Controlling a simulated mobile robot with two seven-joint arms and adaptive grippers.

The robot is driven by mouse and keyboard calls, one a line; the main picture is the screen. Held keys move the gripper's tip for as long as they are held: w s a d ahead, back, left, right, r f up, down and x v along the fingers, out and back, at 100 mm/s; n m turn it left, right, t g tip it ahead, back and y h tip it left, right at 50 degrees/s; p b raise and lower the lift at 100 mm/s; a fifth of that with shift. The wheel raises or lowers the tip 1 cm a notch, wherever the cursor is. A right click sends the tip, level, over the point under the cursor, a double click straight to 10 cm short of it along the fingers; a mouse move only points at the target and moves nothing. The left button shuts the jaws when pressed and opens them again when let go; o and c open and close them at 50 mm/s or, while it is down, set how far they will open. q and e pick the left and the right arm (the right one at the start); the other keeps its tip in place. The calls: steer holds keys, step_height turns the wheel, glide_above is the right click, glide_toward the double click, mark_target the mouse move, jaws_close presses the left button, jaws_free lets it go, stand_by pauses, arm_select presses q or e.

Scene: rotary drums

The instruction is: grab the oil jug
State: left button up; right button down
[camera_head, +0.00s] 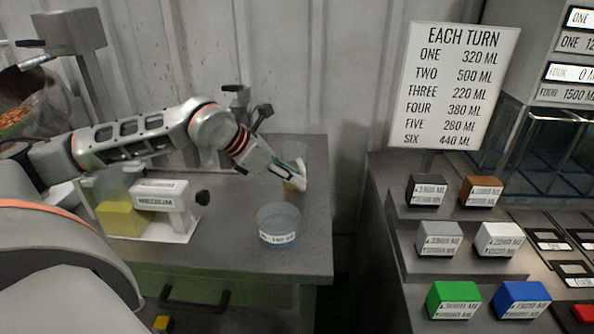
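A clear vessel (294,152) with a little yellowish content low inside stands at the back right of the grey table; it may be the oil jug, but no label on it is readable. My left gripper (289,171) reaches it from the left, its tip overlapping the vessel's front and a white part there. I cannot tell whether the fingers are closed on it. A second clear round container (279,224) with a white label and a bluish look stands nearer the front of the table, apart from the gripper. My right gripper is not in view.
On the grey table (230,262), a white device labelled MEDIUM (160,202) stands left beside a yellow block (122,219). A stepped console with several coloured labelled blocks, including a green one (453,300), is at right. A sign (458,85) stands behind it.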

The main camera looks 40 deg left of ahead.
mark_target(303, 193)
arm_select(q)
steer(key=x, duration=0.4)
steer(key=shift+w+f, duration=0.15)
steer(key=shift+f, duration=0.05)
jaws_close()
steer(key=shift+a+r, duration=0.1)
steer(key=shift+r, duration=0.05)
